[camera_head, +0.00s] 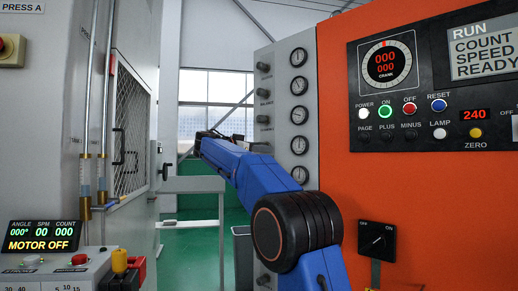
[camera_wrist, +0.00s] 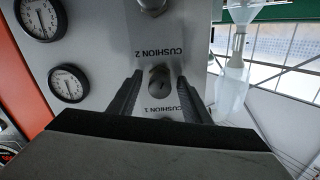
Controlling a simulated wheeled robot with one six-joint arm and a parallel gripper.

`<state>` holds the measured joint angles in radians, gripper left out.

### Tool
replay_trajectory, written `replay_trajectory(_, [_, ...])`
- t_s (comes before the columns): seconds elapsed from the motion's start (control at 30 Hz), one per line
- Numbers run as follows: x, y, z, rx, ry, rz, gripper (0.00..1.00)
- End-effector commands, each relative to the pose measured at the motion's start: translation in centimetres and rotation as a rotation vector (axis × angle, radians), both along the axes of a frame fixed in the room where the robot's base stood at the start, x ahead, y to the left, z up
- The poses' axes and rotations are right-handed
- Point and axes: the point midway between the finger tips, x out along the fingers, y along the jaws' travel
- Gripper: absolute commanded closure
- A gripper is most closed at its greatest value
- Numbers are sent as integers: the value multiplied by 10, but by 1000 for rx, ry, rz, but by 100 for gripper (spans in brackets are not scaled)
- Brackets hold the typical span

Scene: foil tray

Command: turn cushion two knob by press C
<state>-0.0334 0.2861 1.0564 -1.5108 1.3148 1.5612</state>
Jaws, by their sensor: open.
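The wrist view is upside down to the panel lettering. My gripper (camera_wrist: 159,76) is open, with one dark finger on either side of a round grey knob (camera_wrist: 160,83). This knob lies between the CUSHION 2 label (camera_wrist: 160,52) and the CUSHION 1 label (camera_wrist: 159,109). Whether the fingers touch it cannot be told. Another knob (camera_wrist: 152,5) is cut by the top edge, and something below the CUSHION 1 label is mostly hidden by my gripper. In the head view my blue arm reaches toward the grey gauge panel (camera_head: 279,77); the fingers cannot be made out there.
Round gauges (camera_wrist: 42,18) stand beside the knobs. A clear bottle-like part (camera_wrist: 232,85) hangs at the right in the wrist view. In the head view an orange control cabinet (camera_head: 420,185) is at the right, PRESS A (camera_head: 22,8) at the left and a grey rail (camera_head: 193,184) between.

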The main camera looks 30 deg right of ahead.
Motion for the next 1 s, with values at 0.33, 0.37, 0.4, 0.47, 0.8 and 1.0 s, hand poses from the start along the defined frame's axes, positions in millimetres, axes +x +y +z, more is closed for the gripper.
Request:
replay_trajectory(0.33, [0,0,0,0,0,0,97])
replay_trajectory(0.37, [0,0,0,0,0,0,97])
replay_trajectory(0.4, [0,0,0,0,0,0,97])
replay_trajectory(0.47, [0,0,0,0,2,-1,97])
replay_trajectory(0.8, [0,0,0,-30,102,-1,97])
replay_trajectory(1.0, [-1,0,0,-75,249,-1,97])
